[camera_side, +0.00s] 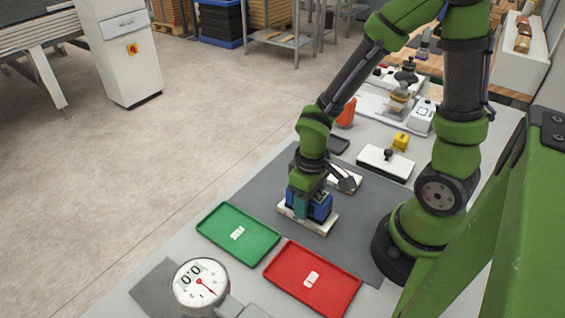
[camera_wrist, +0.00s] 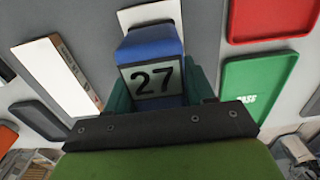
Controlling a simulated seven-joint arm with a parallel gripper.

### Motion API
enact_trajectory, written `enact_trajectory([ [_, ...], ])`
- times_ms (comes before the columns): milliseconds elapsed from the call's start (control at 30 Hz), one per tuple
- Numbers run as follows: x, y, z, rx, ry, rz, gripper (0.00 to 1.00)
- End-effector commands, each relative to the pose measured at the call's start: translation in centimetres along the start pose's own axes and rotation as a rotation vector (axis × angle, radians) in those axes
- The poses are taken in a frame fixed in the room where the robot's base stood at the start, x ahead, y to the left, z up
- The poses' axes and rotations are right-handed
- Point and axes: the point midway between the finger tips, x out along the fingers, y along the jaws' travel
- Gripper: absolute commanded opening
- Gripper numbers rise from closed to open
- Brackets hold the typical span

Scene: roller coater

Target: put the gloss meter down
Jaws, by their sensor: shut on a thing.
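The gloss meter (camera_side: 320,207) is a small blue block; in the wrist view its blue body (camera_wrist: 150,42) shows a display reading 27. My gripper (camera_side: 308,206) is shut on it, with a teal finger on each side, as the wrist view (camera_wrist: 160,88) also shows. The meter is upright over a pale panel (camera_side: 327,225) on the grey mat (camera_side: 365,225). It appears to be on that panel, but I cannot tell whether it touches. Much of the panel is hidden; one end (camera_wrist: 150,13) shows beyond the meter.
A green tray (camera_side: 215,228) marked PASS and a red tray (camera_side: 340,300) lie toward the front. A second pale panel (camera_wrist: 52,72) lies beside the meter. A white block with a black knob (camera_side: 385,165), a yellow item (camera_side: 400,141) and a dial gauge (camera_side: 200,285) stand around. The mat right of the meter is clear.

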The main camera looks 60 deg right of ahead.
Motion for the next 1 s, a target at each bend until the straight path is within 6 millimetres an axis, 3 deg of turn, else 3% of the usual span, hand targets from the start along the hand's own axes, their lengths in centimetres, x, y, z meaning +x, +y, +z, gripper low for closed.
enact_trajectory([
  [67, 0.2, 0.0, 0.0, -0.001, -0.001, 0.0, 0.03],
  [100, 0.2, 0.0, 0.0, 0.0, -0.001, 0.0, 0.59],
  [233, 0.2, 0.0, 0.0, 0.0, -0.001, 0.0, 0.79],
  [533, 0.1, 0.0, 0.0, 0.001, 0.0, 0.0, 0.79],
  [667, -0.9, 0.1, -0.1, 0.004, 0.004, 0.002, 0.79],
  [1000, -7.4, 0.0, -0.2, 0.003, 0.009, 0.001, 0.79],
])
